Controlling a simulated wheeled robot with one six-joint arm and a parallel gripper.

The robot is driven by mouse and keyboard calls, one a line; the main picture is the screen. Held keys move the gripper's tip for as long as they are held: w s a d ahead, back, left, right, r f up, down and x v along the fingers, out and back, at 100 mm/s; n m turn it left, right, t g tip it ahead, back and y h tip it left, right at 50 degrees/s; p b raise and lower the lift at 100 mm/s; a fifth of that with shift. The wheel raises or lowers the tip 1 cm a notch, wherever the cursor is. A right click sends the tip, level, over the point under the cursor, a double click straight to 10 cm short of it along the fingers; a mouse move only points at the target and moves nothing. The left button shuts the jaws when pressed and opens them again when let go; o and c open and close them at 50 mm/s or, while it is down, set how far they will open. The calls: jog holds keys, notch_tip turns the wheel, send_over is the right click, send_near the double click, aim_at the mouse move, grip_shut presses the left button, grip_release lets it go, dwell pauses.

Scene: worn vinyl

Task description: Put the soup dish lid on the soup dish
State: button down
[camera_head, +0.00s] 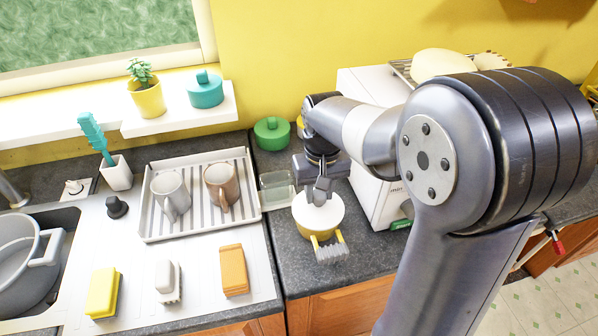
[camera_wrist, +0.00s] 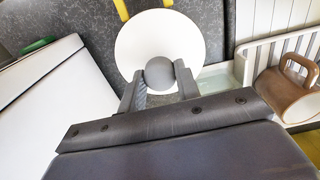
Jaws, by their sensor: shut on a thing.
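The soup dish lid (camera_head: 322,212) is a white disc with a round grey knob, on the dark counter side in the head view. It also shows in the wrist view (camera_wrist: 135,45), where its knob sits between the fingers. My gripper (camera_head: 318,194) points down and is shut on that knob. Below the lid's front edge a yellow side shows, which looks like the soup dish (camera_head: 303,232). The lid hides most of it. I cannot tell whether the lid touches the dish or hovers just above it.
A grey, ridged item with yellow prongs (camera_head: 331,253) lies in front of the dish. A glassy container (camera_head: 277,189) and a dish rack (camera_head: 160,233) with two mugs stand left. A green pot (camera_head: 272,135) is behind. A white appliance (camera_head: 372,192) is close right.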

jog(key=shift+f, duration=0.1)
jog(key=c, duration=0.9)
grip_release()
jog(key=shift+c, duration=0.2)
jog(key=shift+r+p, duration=3.35)
jog(key=shift+r, duration=0.7)
notch_tip(320, 180, up, 11)
jog(key=b, duration=0.1)
jog(key=shift+f, duration=0.15)
